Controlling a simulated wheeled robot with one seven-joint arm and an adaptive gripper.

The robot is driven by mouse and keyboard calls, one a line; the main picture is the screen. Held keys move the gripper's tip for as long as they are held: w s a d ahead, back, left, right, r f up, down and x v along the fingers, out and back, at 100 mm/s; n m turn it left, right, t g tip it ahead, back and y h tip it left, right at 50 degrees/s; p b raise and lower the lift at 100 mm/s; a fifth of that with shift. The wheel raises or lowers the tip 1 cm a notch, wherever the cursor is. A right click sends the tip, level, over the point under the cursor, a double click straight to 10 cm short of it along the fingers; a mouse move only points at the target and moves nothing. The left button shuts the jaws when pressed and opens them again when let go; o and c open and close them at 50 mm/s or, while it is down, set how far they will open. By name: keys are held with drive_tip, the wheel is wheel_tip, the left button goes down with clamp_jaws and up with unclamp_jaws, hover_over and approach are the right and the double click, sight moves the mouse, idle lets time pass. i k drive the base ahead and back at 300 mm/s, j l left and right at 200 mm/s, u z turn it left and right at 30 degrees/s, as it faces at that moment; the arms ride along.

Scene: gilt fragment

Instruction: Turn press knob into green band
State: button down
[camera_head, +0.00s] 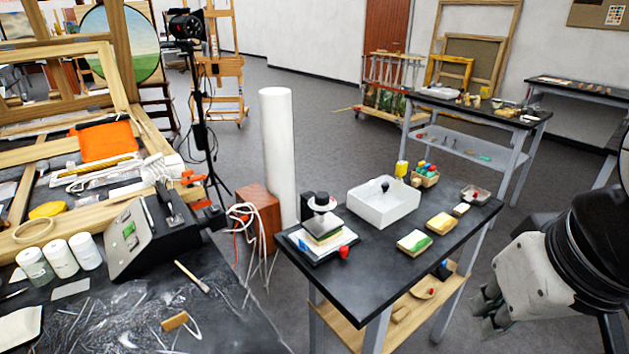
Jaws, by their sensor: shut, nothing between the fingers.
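A small press (322,225) stands on the near left part of the dark table, with a pale round top over a stacked base and a black block behind it. A small red knob-like piece (343,252) sits at its front edge. Some green shows between the layers, but I cannot tell whether it is the green band. My gripper (488,308) is at the lower right, off the table's right side and well apart from the press. Its fingers are shut and empty, pointing down and left.
The dark table (385,265) also holds a white open box (383,205), a green-and-cream block (414,242), a yellow block (442,223) and small coloured items. A white column (278,150) stands behind it. A cluttered black bench (235,315) fills the lower left.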

sight(321, 198)
drive_tip(key=i+l+u, duration=0.6)
drive_tip(key=i, duration=0.15)
